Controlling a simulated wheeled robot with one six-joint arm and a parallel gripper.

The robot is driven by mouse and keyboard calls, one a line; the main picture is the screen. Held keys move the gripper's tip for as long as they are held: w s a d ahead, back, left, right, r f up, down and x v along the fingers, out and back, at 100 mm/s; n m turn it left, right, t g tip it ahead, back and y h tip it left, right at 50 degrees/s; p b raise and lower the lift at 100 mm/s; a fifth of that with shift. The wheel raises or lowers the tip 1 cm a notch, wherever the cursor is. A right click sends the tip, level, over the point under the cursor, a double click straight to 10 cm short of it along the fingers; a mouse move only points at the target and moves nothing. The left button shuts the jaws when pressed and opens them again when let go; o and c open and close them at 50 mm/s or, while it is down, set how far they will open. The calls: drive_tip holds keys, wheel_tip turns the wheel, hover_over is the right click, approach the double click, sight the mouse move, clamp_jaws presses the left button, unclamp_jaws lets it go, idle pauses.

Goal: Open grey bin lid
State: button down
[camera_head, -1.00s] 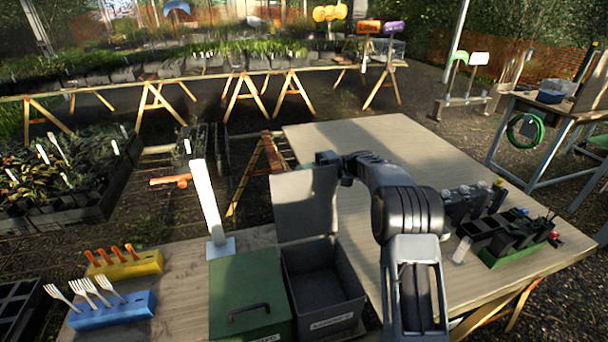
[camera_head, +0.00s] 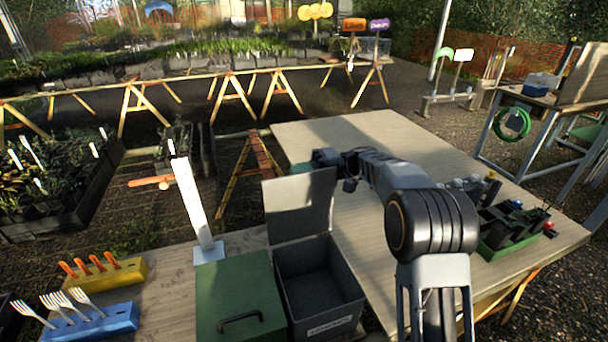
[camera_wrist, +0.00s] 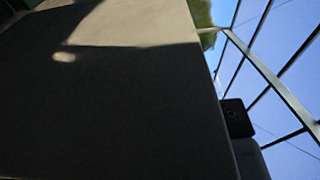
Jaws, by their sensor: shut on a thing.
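The grey bin (camera_head: 335,290) stands on the wooden table with its front label facing me, and its inside is visible and looks empty. Its grey lid (camera_head: 300,205) stands up at the bin's back edge, so the bin is open. My gripper (camera_head: 322,160) is at the lid's upper right edge, shut on the lid. The fingertips are partly hidden there, and I cannot see a handle. In the wrist view the lid (camera_wrist: 110,110) fills most of the picture, partly in shadow, with a dark part of my gripper (camera_wrist: 238,118) beside its right edge.
A closed green bin (camera_head: 240,290) with a dark handle adjoins the grey bin on the left. A white upright post (camera_head: 190,205) stands behind it. Blue (camera_head: 95,325) and yellow (camera_head: 105,275) tool holders are further left.

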drive_tip(key=c, duration=1.2)
unclamp_jaws()
drive_tip(key=v, duration=0.8)
drive_tip(key=shift+w+d+f, duration=0.1)
drive_tip(key=shift+w+d, duration=0.1)
drive_tip(key=shift+d, duration=0.05)
drive_tip(key=p+v, duration=0.2)
drive_tip(key=p, duration=0.5)
drive_tip(key=p+v, duration=0.3)
drive_tip(key=p, duration=0.4)
drive_tip(key=shift+r, duration=0.25)
drive_tip(key=shift+d+p, duration=0.1)
drive_tip(key=shift+p, duration=0.3)
drive_tip(key=shift+f, duration=0.25)
